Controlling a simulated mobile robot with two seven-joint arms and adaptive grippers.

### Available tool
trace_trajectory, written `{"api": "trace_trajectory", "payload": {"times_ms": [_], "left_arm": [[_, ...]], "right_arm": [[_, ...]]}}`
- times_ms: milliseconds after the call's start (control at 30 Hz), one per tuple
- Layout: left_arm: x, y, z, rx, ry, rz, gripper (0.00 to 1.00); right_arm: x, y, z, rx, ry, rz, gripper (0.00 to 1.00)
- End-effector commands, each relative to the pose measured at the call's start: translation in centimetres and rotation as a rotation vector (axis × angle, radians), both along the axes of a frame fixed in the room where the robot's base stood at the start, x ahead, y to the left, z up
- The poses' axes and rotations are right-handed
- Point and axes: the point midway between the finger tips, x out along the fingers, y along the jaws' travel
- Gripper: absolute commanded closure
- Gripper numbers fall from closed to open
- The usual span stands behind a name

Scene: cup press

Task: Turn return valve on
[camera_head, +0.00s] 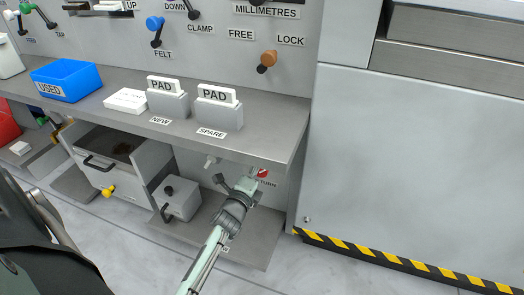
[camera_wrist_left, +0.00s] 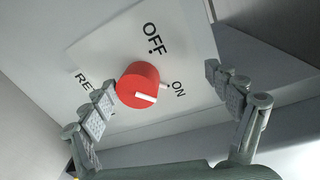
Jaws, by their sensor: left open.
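The return valve is a red round knob (camera_wrist_left: 138,86) on a white plate (camera_wrist_left: 100,52) marked OFF, ON and a partly hidden RETURN label. A white bar on its face lies nearly level and points right in the left wrist view, roughly toward the ON side. In the head view the red knob (camera_head: 263,173) shows small under the counter. My left gripper (camera_head: 240,178) reaches under the counter edge in front of it. In the left wrist view the gripper's fingers (camera_wrist_left: 160,78) are spread on both sides of the knob, with nothing gripped. Contact cannot be told. My right gripper is out of view.
The counter edge (camera_head: 245,148) overhangs my left gripper. A grey box (camera_head: 181,200) and an open drawer (camera_head: 108,170) stand to its left. A lower shelf (camera_head: 255,240) lies below. A large grey cabinet (camera_head: 410,170) is at the right.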

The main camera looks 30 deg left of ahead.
Motion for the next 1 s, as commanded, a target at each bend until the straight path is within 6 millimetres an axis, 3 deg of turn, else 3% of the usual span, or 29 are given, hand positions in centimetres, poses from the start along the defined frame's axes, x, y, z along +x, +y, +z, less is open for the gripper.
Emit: {"api": "trace_trajectory", "payload": {"times_ms": [33,267,433,467,600,1000], "left_arm": [[1.2,-0.2,5.8,0.031,-0.095,-0.021,0.34],[1.1,-0.2,7.1,0.028,-0.092,-0.019,0.3],[1.1,-0.1,7.2,0.029,-0.092,-0.018,0.29],[0.1,0.2,1.4,0.004,0.015,-0.002,0.29],[-0.2,0.2,1.4,0.003,0.015,-0.001,0.39],[-3.0,-0.5,0.9,-0.001,0.024,0.001,0.39]], "right_arm": [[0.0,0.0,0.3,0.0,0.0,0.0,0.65],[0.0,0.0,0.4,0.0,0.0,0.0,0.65],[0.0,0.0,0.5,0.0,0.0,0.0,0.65],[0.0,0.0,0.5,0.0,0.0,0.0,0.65],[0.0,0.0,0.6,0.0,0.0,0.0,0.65],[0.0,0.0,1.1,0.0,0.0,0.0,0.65]]}}
